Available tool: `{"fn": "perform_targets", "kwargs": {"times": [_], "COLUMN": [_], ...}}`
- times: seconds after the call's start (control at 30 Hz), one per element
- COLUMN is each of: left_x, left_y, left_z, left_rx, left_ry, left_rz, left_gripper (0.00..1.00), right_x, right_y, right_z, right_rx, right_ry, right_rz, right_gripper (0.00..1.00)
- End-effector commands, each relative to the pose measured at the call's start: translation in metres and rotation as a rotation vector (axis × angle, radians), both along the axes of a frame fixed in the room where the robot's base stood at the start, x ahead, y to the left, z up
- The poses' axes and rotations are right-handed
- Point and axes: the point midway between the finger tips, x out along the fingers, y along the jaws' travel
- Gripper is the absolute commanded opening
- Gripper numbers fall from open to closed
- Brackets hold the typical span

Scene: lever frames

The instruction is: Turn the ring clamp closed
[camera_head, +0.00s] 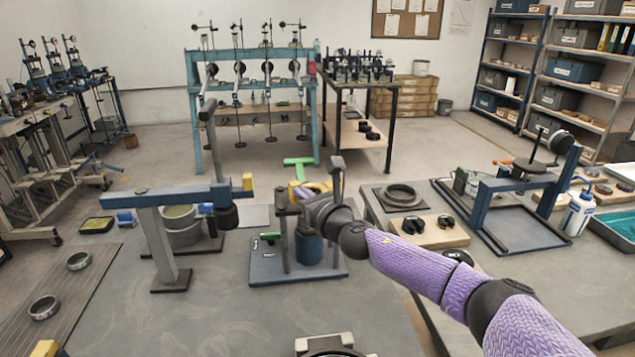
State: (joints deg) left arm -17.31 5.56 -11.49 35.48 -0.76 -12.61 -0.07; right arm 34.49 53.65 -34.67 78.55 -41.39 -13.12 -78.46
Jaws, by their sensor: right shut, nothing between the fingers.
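My right arm, in a purple sleeve, reaches in from the right. Its gripper (307,196) is shut and empty, at the top of a small bench fixture. The fixture has a blue-grey base (270,271), dark uprights and a blue cylinder (309,247). A green T-shaped handle (299,163) shows just behind the gripper. The gripper and wrist hide part of the fixture's top, so I cannot tell whether they touch it. I cannot tell for certain which part is the ring clamp. A partly cut-off ring (333,351) lies at the bottom edge. My left gripper is out of view.
A blue lever stand (178,197) with a grey pot (181,232) stands to the left. Two rings lie on a ribbed mat (70,290) at far left. The right table holds a ring on a plate (400,195) and a blue frame (520,185).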

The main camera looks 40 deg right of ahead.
Motion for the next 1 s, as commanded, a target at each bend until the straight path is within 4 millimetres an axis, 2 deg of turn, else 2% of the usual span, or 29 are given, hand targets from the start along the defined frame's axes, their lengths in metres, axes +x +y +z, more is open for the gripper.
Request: {"fn": "perform_targets", "kwargs": {"times": [0.03, 0.23, 0.6, 1.0], "left_x": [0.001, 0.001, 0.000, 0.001], "left_y": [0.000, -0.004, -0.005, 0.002], "left_z": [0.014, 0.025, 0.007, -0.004], "left_rx": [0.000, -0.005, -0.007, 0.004], "left_ry": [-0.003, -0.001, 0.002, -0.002], "left_rz": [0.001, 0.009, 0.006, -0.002], "left_gripper": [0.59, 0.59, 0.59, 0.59], "right_x": [0.005, 0.026, 0.057, 0.069], "right_y": [0.003, 0.006, 0.002, -0.002], "right_z": [0.008, 0.003, -0.003, -0.001], "right_rx": [0.006, 0.006, 0.002, 0.000], "right_ry": [-0.002, 0.000, 0.000, -0.001], "right_rz": [-0.038, -0.215, -0.477, -0.481], "right_gripper": [0.00, 0.00, 0.00, 0.00]}}
